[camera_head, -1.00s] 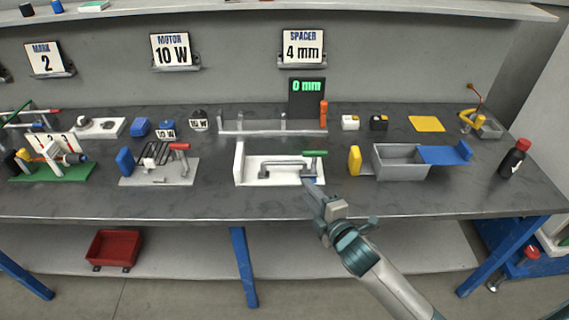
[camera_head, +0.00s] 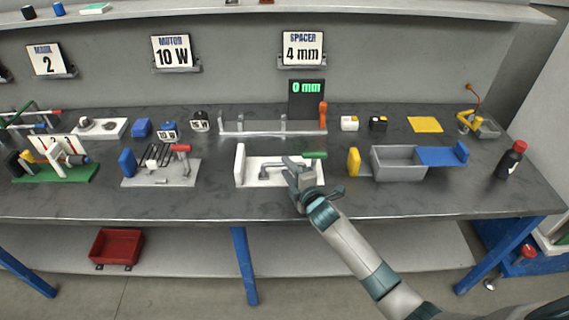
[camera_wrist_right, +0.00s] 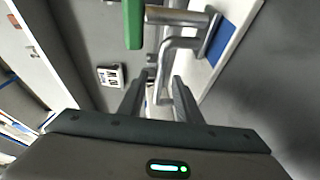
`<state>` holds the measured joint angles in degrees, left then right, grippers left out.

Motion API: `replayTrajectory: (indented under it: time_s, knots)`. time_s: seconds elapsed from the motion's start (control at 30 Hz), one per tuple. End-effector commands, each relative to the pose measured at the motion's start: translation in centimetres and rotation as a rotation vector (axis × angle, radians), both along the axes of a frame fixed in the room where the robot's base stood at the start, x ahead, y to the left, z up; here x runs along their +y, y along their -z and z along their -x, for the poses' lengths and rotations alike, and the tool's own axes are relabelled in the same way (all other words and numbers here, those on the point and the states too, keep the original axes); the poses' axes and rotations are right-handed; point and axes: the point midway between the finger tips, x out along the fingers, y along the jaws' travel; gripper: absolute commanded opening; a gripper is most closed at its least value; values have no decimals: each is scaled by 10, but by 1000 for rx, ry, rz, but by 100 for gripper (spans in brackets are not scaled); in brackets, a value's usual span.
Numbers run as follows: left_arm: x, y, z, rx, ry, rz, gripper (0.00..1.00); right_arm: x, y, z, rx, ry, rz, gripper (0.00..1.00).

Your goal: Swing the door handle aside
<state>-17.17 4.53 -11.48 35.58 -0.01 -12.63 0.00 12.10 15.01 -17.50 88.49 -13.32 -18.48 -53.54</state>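A white fixture (camera_head: 241,167) on the workbench carries a grey metal handle bar (camera_head: 268,168) and a lever with a green grip (camera_head: 315,155) at its right end. My right gripper (camera_head: 292,170) is over the right part of this fixture and hides part of the bar. In the right wrist view, the gripper (camera_wrist_right: 159,88) is open, with its two fingers on either side of the bent metal bar (camera_wrist_right: 168,65). The green grip (camera_wrist_right: 133,22) is just beyond, to the left. Contact with the bar cannot be told. My left gripper is not in view.
A grey box (camera_head: 398,166) with a blue flap and a yellow part (camera_head: 354,161) stand right of the fixture. A tray with a red-handled clamp (camera_head: 180,149) stands left. Behind is a rail with an orange grip (camera_head: 323,114). The bench front (camera_head: 200,207) is clear.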

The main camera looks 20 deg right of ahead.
Motion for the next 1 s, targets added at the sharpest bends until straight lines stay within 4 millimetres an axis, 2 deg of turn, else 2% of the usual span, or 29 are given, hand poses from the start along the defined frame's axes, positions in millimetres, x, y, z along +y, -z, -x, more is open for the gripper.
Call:
replayTrajectory:
  time_s: [0.23,0.67,0.7,0.8,1.0]
  knots:
    - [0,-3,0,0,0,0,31,3,4,-23,0,1,1,31]
    - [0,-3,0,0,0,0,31,3,5,-28,0,0,1,31]
    - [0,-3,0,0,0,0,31,3,5,-28,0,0,1,26]
    - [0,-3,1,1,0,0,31,3,5,-28,0,0,1,2]
    - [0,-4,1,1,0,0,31,3,5,-28,0,0,1,0]
